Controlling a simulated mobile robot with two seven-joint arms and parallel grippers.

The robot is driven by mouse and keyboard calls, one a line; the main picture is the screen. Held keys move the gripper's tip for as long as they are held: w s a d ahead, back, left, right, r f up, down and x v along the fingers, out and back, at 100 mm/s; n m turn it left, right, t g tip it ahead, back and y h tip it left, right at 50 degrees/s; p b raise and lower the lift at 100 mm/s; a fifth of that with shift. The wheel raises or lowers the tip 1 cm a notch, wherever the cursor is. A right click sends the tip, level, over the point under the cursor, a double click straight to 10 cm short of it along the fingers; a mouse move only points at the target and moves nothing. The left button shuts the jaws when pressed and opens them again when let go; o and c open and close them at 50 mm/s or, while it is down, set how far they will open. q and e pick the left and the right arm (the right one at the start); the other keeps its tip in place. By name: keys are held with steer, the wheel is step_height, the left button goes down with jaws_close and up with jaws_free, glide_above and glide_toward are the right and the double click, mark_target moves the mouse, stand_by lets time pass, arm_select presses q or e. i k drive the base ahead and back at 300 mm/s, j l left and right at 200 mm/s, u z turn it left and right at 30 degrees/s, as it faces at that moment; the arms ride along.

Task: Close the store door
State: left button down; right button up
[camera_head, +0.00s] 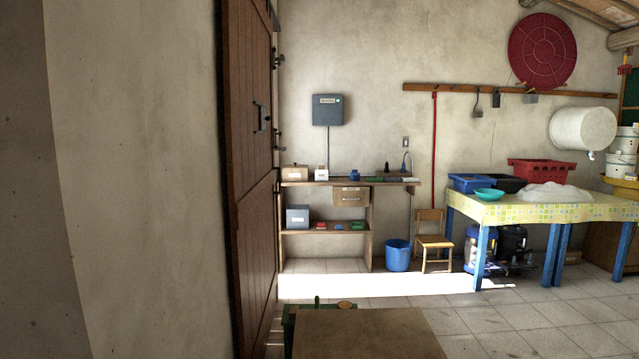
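A tall brown wooden plank door (250,170) stands at the left of the view, seen at a steep angle beside the pale wall. It has dark metal fittings, with a small handle or latch plate (262,118) at mid height. Dark hardware also shows along its far edge. I cannot tell for sure from this view how far it stands from its frame. Neither of my grippers is in view.
A brown flat top (365,335) lies low in front, with a green crate (290,322) next to the door's foot. Behind are a wooden shelf (345,230), a blue bucket (398,256), a small chair (434,240) and a table (540,212).

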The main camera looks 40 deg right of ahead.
mark_target(246, 29)
steer(key=z, duration=1.45)
steer(key=l+z, duration=0.25)
steer(key=z, duration=0.25)
steer(key=l+z, duration=0.2)
steer(key=z, duration=0.25)
steer(key=i+l+z, duration=0.4)
steer(key=l, duration=0.45)
steer(key=i+l+z, duration=0.45)
steer(key=i+l, duration=0.2)
steer(key=i+l+u, duration=0.15)
steer(key=i, duration=0.25)
steer(key=i+u, duration=0.15)
steer(key=i, duration=0.25)
steer(key=i+l+u, duration=0.1)
steer(key=i+l, duration=0.15)
steer(key=i+u, duration=0.45)
steer(key=i+l+u, duration=0.1)
steer(key=i+u, duration=0.4)
steer(key=i, duration=0.2)
steer(key=i+u, duration=0.3)
steer(key=i, duration=0.3)
steer(key=i+u, duration=0.3)
steer(key=i, duration=1.65)
